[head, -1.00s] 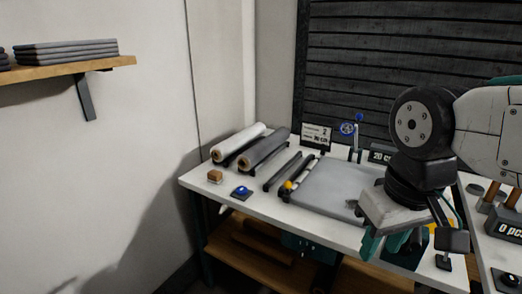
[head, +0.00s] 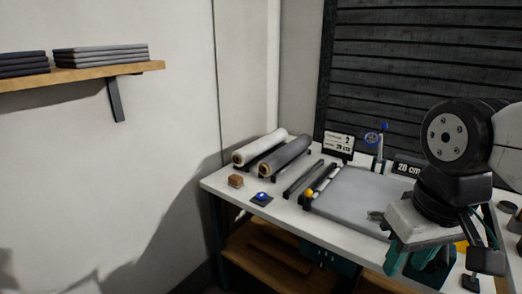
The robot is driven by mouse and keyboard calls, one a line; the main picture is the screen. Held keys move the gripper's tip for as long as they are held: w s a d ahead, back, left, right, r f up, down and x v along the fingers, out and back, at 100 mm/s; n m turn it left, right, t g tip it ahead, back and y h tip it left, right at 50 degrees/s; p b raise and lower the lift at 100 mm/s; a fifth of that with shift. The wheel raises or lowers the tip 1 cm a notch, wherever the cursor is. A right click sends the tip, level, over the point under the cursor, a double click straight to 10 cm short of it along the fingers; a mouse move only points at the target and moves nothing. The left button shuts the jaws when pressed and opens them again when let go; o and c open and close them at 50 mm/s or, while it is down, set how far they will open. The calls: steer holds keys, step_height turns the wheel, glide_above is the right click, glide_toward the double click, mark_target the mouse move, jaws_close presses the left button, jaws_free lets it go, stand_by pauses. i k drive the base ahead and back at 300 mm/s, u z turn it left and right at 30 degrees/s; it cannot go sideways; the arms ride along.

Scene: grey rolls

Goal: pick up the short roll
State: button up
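Two rolls lie side by side on the left part of the white table (head: 225,184): a white roll (head: 262,146) and a dark grey roll (head: 288,155). Both show brown cores at their near ends. I cannot tell which one is the short roll. My gripper (head: 436,238) is at the right, over the table's right part and well away from both rolls. My arm and wrist hide parts of it, and its finger opening is not clear. I see no roll at it.
A thin dark bar (head: 303,179) and a flat grey sheet (head: 355,195) lie between the rolls and my gripper. A wall shelf (head: 90,75) holds folded cloths.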

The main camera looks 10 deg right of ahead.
mark_target(241, 157)
steer(key=z, duration=0.05)
steer(key=k, duration=0.45)
steer(key=u, duration=0.8)
steer(key=i, duration=1.75)
steer(key=z, duration=0.5)
